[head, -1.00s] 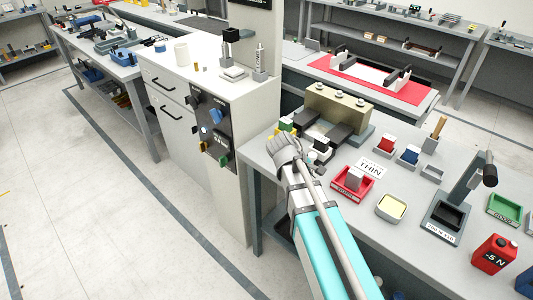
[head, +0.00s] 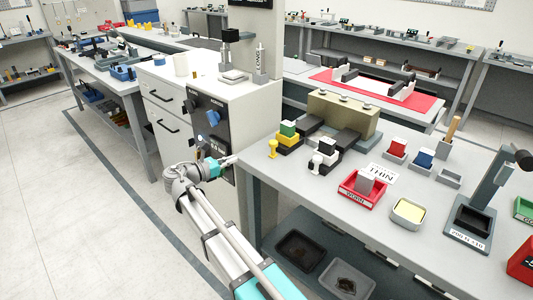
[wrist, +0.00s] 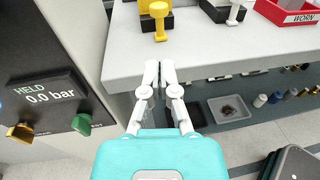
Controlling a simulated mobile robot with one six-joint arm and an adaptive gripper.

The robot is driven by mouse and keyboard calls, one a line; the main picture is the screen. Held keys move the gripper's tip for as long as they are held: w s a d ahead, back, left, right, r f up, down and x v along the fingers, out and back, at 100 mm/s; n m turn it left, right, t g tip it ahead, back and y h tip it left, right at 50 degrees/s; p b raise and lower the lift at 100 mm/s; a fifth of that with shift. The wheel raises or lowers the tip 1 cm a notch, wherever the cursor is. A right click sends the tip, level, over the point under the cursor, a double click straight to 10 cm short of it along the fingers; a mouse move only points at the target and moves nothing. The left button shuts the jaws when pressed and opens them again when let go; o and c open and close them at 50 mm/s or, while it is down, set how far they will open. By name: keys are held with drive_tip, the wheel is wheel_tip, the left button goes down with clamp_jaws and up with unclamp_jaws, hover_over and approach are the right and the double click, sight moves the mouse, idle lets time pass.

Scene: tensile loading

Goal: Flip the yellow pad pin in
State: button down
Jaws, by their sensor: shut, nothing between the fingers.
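The yellow pad pin (head: 272,149) sticks out at the table's near left edge, in front of the black block with the yellow and green pads (head: 289,137). It also shows at the top of the wrist view (wrist: 159,18), beyond my fingertips and apart from them. A white pin (head: 317,159) stands to its right beside the white pad and black block. My gripper (head: 233,158) is left of the table corner, in front of the cabinet's control panel. In the wrist view its fingers (wrist: 159,68) are shut and empty, pointing at the table edge.
The cabinet's control panel (wrist: 45,95) with yellow and green knobs and a "HELD 0.0 bar" display is close on the left. The table's front edge (wrist: 240,65) lies ahead. A red tray marked WORN (head: 361,190) stands on the table, and dark bins (head: 299,250) sit below.

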sight(270, 145)
idle(0.4)
drive_tip(key=b+x, duration=0.1)
drive_tip(key=x, duration=1.3)
drive_tip(key=shift+w+a, duration=0.1)
drive_tip(key=shift+a, duration=0.1)
